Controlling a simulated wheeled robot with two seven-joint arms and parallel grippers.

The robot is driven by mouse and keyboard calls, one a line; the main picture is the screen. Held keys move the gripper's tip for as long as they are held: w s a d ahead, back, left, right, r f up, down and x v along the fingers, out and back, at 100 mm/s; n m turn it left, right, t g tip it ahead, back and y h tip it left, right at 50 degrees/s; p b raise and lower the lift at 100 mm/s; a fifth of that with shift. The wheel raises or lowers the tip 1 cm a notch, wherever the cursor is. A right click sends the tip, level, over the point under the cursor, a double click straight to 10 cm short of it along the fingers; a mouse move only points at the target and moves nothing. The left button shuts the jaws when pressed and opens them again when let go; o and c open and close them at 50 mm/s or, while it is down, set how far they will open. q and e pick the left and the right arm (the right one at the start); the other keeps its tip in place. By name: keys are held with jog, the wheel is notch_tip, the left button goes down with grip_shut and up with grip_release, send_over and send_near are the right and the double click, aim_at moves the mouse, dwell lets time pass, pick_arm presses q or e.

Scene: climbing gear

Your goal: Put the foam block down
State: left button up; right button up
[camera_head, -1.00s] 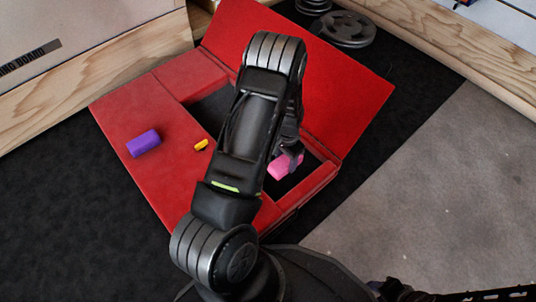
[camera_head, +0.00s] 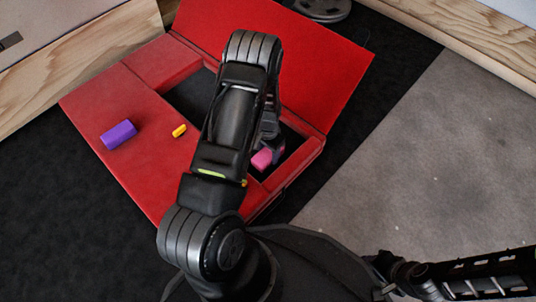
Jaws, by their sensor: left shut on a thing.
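The foam block (camera_head: 262,158) is pink and shows at the tip of my left gripper (camera_head: 267,145). The gripper is shut on it, and dark fingers and the arm hide part of the block. It is over the dark opening at the right end of the red case (camera_head: 95,98), near its right wall. I cannot tell whether the block touches the case floor. My left arm crosses the middle of the case and hides part of the opening. My right gripper is not in view; only part of the right arm shows at the lower right.
A purple block (camera_head: 118,134) and a small yellow piece (camera_head: 179,131) lie on the case's left panel. The red lid (camera_head: 320,65) stands open behind. A grey weight plate (camera_head: 322,9) is at the top. Grey floor (camera_head: 420,150) on the right is clear.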

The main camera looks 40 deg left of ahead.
aim_at(268, 152)
pick_arm(q)
jog(key=o, duration=1.3)
jog(key=shift+o, duration=0.2)
notch_tip(268, 152, up, 12)
jog(key=p, duration=0.5)
jog(key=shift+p, duration=0.3)
